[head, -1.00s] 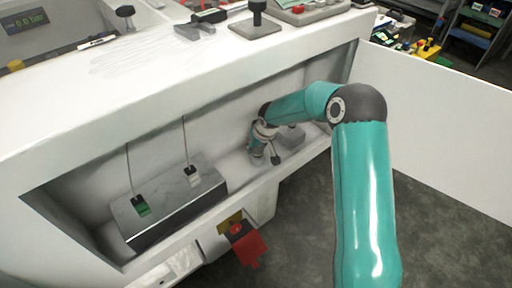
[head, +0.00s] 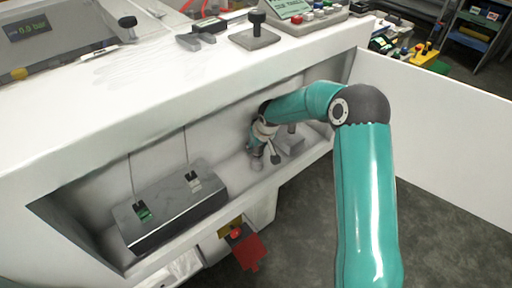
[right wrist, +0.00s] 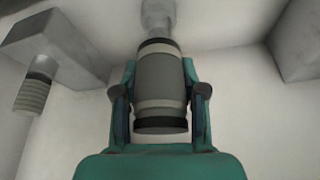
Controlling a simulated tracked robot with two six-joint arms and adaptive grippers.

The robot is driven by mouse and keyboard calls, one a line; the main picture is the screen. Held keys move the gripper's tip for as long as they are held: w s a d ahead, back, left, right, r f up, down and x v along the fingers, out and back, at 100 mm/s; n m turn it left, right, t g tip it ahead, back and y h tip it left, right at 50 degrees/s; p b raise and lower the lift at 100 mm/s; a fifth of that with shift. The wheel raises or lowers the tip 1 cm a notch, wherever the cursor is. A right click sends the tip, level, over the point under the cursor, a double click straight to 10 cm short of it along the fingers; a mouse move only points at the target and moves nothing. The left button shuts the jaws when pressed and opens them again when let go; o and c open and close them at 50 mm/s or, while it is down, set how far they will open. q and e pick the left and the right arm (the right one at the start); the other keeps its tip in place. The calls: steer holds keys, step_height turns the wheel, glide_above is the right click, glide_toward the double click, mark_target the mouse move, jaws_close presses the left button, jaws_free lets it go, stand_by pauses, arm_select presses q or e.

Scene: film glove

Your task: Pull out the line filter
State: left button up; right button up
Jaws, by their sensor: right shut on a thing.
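The line filter (right wrist: 160,85) is most likely the grey cylinder with pale and black bands in the right wrist view. It stands between the two fingers of my right gripper (right wrist: 161,95), which is shut on it. Its far end meets a pale round fitting (right wrist: 158,16); I cannot tell whether they are still joined. In the head view my right gripper (head: 261,141) is inside the open bay of the white machine (head: 290,84), near its right part. The arm and gripper mostly hide the filter there. My left gripper is not in view.
A grey block (right wrist: 62,42) with a ribbed cylinder (right wrist: 34,92) is left of the filter. A long grey box (head: 168,208) with two tags lies in the bay's left part. A white panel (head: 440,130) stands at right. A red piece (head: 247,252) hangs below the bay.

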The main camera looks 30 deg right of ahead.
steer(key=shift+r, duration=0.5)
steer(key=shift+r+p, duration=0.75)
steer(key=shift+r, duration=0.7)
